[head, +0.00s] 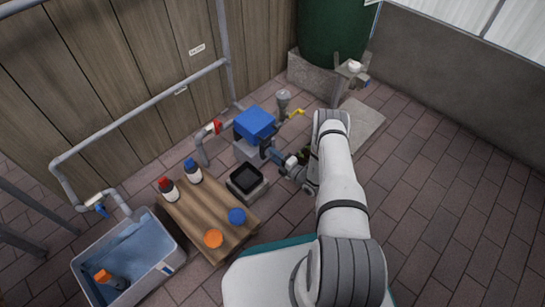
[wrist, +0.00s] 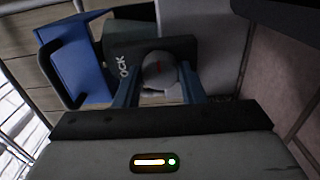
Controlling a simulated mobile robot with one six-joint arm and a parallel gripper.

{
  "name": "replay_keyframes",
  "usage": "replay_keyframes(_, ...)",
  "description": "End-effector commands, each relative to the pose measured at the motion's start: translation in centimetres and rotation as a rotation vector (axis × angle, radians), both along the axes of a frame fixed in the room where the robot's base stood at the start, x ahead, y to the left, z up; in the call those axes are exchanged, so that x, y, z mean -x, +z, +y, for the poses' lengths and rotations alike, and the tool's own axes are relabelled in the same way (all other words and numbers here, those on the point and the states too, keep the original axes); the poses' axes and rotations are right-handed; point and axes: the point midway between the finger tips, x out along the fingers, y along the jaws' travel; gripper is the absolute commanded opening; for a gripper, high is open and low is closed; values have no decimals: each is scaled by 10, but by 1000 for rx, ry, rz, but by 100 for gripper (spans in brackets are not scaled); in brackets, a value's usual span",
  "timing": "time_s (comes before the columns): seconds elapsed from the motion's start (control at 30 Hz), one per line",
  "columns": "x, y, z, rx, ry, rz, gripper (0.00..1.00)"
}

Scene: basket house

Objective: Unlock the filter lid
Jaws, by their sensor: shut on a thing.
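The filter is a grey box (head: 246,151) with a blue lid (head: 255,122), standing by the wooden wall in the head view. The lid looks closed there, and it also shows at the left of the wrist view (wrist: 78,62). My gripper (wrist: 160,88) is shut on the knob, one blue finger on each side. In the head view my gripper (head: 274,154) meets the filter's right side, and the knob is hidden.
Pipes with a red valve (head: 214,127) and a yellow valve (head: 296,113) adjoin the filter. A black tray (head: 246,179) and a wooden table (head: 207,207) with bottles and caps stand in front. A water basin (head: 160,255) is at lower left. Paving at right is open.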

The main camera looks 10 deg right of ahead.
Motion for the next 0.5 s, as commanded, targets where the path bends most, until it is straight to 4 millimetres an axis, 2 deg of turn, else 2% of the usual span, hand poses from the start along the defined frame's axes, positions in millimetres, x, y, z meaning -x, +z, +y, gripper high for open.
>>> replay_keyframes(0.07, -1, -1, -1, 3, -3, 2, 14)
replay_keyframes(0.1, -1, -1, -1, 3, -3, 2, 39)
replay_keyframes(0.33, -1, 0, -1, 2, -3, 0, 58)
replay_keyframes(0.5, -1, 0, -1, 3, -3, -2, 58)
